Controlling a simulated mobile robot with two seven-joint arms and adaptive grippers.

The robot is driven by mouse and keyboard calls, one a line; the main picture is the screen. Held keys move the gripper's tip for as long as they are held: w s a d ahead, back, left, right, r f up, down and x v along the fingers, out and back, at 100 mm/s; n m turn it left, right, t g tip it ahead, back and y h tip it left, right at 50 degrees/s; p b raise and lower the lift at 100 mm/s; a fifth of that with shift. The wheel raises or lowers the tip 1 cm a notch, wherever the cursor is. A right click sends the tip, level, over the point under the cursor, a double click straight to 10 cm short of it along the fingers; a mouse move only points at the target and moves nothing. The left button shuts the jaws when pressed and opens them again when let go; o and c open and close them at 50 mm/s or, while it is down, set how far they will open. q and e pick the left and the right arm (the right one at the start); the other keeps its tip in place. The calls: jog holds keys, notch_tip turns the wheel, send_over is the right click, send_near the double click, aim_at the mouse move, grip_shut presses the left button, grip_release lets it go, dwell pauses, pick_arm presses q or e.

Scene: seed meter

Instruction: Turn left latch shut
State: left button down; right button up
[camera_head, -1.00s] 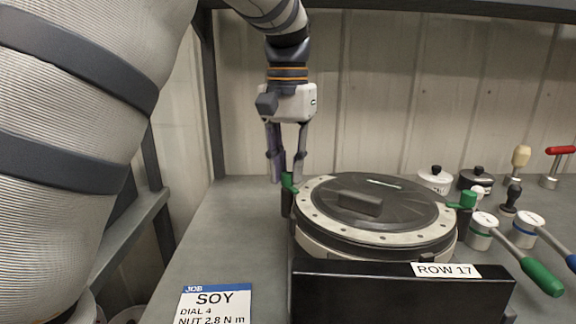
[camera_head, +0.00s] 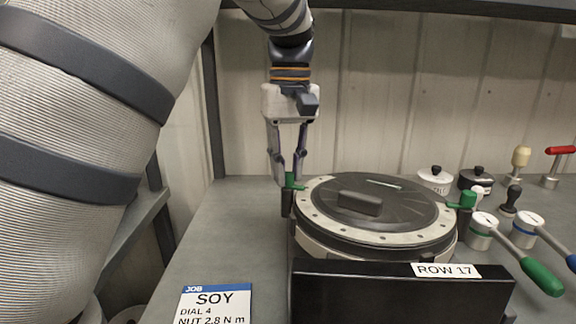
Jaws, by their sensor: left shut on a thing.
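The seed meter (camera_head: 312,222) stands on the bench, with a round dark lid (camera_head: 400,208) in a pale, dotted ring on top. The left latch (camera_head: 290,181) is a small green piece on a dark post at the meter's left edge. My left gripper (camera_head: 287,184) points down over it and is shut on the latch, its fingers hiding part of it. A second green latch (camera_head: 467,200) sits at the meter's right edge. My right gripper is not in view.
A black box front labelled ROW 17 (camera_head: 400,297) stands before the meter. A SOY job card (camera_head: 215,303) lies front left. Several handled tools and two lidded pots (camera_head: 435,180) stand at right. The bench left of the meter is clear.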

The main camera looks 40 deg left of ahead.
pick_arm(q)
jog(key=shift+n, duration=0.3)
jog(key=c, duration=1.5)
grip_release()
jog(key=shift+o, duration=0.2)
notch_tip(320, 180, up, 12)
jog(key=shift+w, duration=0.25)
